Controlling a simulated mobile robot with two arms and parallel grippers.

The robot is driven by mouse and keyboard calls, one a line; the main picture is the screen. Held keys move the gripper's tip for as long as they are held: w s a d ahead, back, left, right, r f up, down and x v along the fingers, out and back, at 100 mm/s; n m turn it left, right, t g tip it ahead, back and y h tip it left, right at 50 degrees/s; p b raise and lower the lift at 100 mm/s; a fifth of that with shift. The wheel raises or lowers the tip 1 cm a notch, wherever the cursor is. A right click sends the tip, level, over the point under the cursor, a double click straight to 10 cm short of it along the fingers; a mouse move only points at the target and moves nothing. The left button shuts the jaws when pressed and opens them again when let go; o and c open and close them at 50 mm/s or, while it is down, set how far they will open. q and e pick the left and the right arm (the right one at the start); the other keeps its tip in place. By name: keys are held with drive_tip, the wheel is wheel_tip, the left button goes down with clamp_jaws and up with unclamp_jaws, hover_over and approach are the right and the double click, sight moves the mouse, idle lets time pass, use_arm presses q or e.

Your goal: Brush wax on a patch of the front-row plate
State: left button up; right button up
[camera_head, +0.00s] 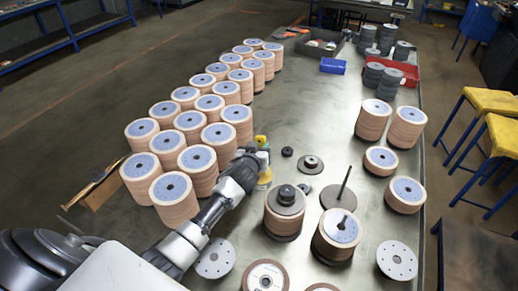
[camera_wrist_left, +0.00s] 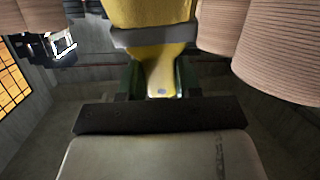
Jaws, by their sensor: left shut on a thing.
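My left gripper (camera_head: 257,158) reaches in from the lower left and is shut on a yellow thing (camera_head: 264,180) beside the disc stacks. In the left wrist view the yellow thing (camera_wrist_left: 152,45), with a grey band, sits between green-sided fingers; its bristles, if it is a brush, cannot be made out. Grey plates with holes lie at the front, one at left (camera_head: 213,259) and one at right (camera_head: 397,260). A brownish round plate (camera_head: 265,277) is at the bottom edge, partly cut off. Which one is the front-row plate, and any wax, I cannot tell. My right gripper is out of view.
Stacks of flap discs (camera_head: 172,190) fill the left of the metal table (camera_head: 300,115). A dark plate with an upright rod (camera_head: 340,195) and two spindle stacks (camera_head: 284,212) stand near the gripper. A blue box (camera_head: 333,66) and red tray (camera_head: 408,76) are farther back.

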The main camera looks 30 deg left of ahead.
use_arm(q)
drive_tip(key=shift+f, duration=0.1)
idle(0.4)
wheel_tip(320, 180, up, 7)
drive_tip(key=p, duration=0.6)
idle(0.5)
idle(0.3)
